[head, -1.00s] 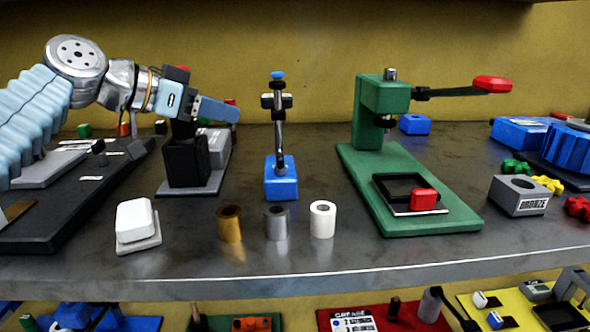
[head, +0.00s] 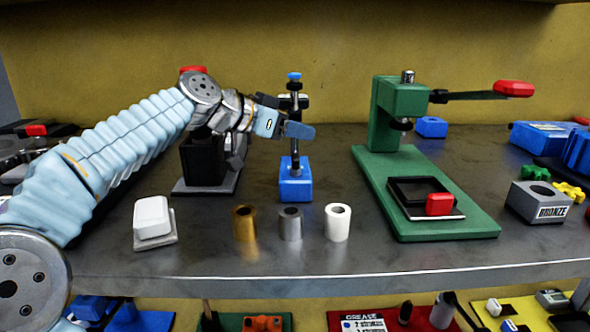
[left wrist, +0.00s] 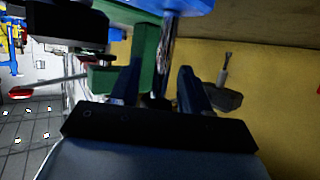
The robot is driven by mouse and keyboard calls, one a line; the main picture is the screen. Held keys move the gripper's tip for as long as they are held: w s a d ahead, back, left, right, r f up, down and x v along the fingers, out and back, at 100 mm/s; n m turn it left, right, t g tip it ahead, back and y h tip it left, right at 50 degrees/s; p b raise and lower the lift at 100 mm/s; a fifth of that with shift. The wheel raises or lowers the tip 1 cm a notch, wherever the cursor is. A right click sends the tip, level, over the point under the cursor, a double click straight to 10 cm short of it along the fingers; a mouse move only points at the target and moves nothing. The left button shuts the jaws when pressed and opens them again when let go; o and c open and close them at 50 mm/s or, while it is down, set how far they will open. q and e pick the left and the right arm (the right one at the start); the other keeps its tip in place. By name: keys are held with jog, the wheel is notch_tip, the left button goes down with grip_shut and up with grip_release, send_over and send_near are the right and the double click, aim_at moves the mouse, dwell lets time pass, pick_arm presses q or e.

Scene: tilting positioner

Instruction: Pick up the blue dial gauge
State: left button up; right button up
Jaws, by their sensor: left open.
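The blue dial gauge (head: 295,183) stands upright on the bench, with a blue block base, a slim metal post, dark clamps and a small blue knob on top. My left gripper (head: 284,115) is open at the upper part of its post, with the dark finger and the blue finger spread apart. In the left wrist view a shiny post (left wrist: 168,50) shows between my open fingers (left wrist: 160,85), under a blue block at the top edge. I cannot tell whether a finger touches the post. My right gripper is not in view.
A green press (head: 403,100) with a red-tipped lever stands to the right. Brass, grey and white sleeves (head: 290,223) stand in front of the gauge. A white block (head: 152,217) lies front left. A black fixture (head: 205,160) is close under my left arm.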

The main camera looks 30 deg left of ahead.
pick_arm(q)
grip_shut()
jog(key=shift+r, duration=0.1)
dwell(1.3)
